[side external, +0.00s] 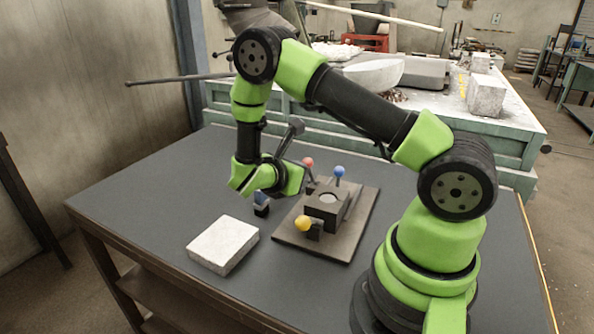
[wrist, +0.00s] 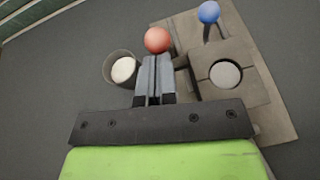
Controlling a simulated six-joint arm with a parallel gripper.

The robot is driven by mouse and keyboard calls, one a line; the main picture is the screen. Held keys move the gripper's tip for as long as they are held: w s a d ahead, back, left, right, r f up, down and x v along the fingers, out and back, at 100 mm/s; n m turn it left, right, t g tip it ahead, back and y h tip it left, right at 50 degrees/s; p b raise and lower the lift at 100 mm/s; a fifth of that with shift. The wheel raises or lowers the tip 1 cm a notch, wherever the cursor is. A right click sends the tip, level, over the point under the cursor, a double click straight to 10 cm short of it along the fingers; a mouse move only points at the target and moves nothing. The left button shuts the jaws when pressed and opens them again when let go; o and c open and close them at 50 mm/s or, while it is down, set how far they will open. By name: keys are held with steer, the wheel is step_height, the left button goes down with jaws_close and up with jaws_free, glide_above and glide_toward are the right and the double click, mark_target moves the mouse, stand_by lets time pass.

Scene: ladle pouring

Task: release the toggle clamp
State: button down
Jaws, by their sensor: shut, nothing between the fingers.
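A dark fixture plate (side external: 365,213) on the table carries a block (side external: 327,206) with a round pale top; the block (wrist: 238,92) also shows in the wrist view. Around it are red (side external: 308,162), blue (side external: 339,171) and yellow (side external: 303,223) knobs. I cannot tell which knob belongs to the toggle clamp. My gripper (side external: 261,208) points down, left of the plate. In the wrist view its fingers (wrist: 154,62) are shut and empty, with the red knob (wrist: 158,39) just past their tips; contact cannot be told. The blue knob (wrist: 209,12) is farther right; the yellow one is not visible there.
A dark cup (wrist: 108,68) with pale contents is left of the fingers in the wrist view. A white block (side external: 223,244) lies at the table's front left. The grey table (side external: 140,195) is clear on the left. A cluttered bench (side external: 510,113) stands behind.

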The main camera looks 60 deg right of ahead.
mark_target(305, 159)
steer(key=shift+r, duration=0.1)
stand_by(0.3)
steer(key=shift+d+r+y, duration=0.2)
steer(key=shift+d+y, duration=0.05)
steer(key=shift+y, duration=0.05)
steer(key=shift+d+r, duration=0.1)
steer(key=shift+d+r+y, duration=0.6)
steer(key=shift+d+y, duration=0.2)
steer(key=shift+y, duration=0.3)
steer(key=d+r+y, duration=0.1)
steer(key=d+y, duration=0.3)
steer(key=d, duration=0.4)
steer(key=shift+w+r+n+y, duration=0.2)
steer(key=shift+n+y, duration=0.1)
steer(key=shift+y, duration=0.1)
steer(key=shift+d, duration=0.1)
